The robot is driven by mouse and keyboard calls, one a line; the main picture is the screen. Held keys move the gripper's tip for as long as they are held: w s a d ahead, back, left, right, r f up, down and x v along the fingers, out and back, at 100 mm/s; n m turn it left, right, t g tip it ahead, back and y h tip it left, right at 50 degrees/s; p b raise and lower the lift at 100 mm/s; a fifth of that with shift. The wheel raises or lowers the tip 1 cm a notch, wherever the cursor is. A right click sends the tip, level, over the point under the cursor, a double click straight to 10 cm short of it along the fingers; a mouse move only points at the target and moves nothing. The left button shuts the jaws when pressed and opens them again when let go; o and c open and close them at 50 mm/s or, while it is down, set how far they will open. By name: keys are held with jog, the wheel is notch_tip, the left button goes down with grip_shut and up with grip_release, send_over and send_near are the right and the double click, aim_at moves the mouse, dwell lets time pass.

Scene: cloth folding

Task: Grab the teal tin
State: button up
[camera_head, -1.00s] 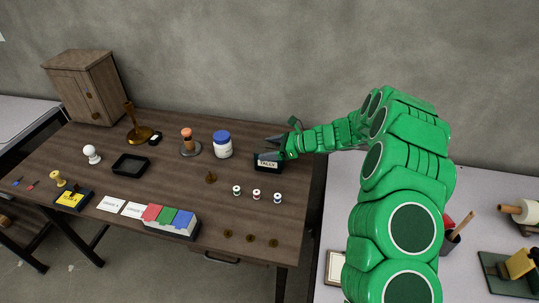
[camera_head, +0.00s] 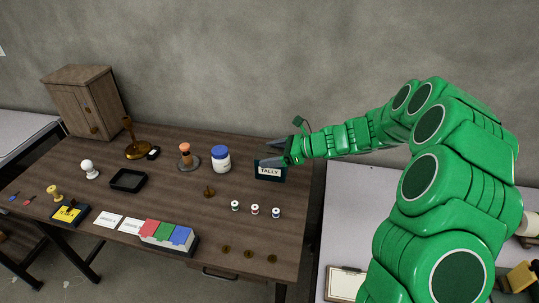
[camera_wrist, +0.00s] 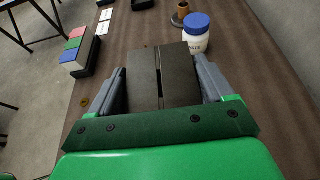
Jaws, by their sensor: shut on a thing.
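The teal tin (camera_head: 271,172) is a small dark box with a "TALLY" label on its front. It is at the right end of the brown table in the head view, right of a blue-lidded jar. My gripper (camera_head: 271,154) is at its top, with a finger on either side. In the wrist view the tin (camera_wrist: 145,77) shows its dark, slotted top between the two grey fingers of my gripper (camera_wrist: 164,78). The gripper is shut on it. I cannot tell if its underside touches the table.
The blue-lidded jar (camera_head: 220,159) stands close left of the tin. A box of coloured cards (camera_head: 168,236) is front left. The wall (camera_head: 300,60) rises behind the table.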

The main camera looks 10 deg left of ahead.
jog(key=s+d+r, duration=0.3)
jog(key=s, duration=0.4)
jog(key=shift+r, duration=0.2)
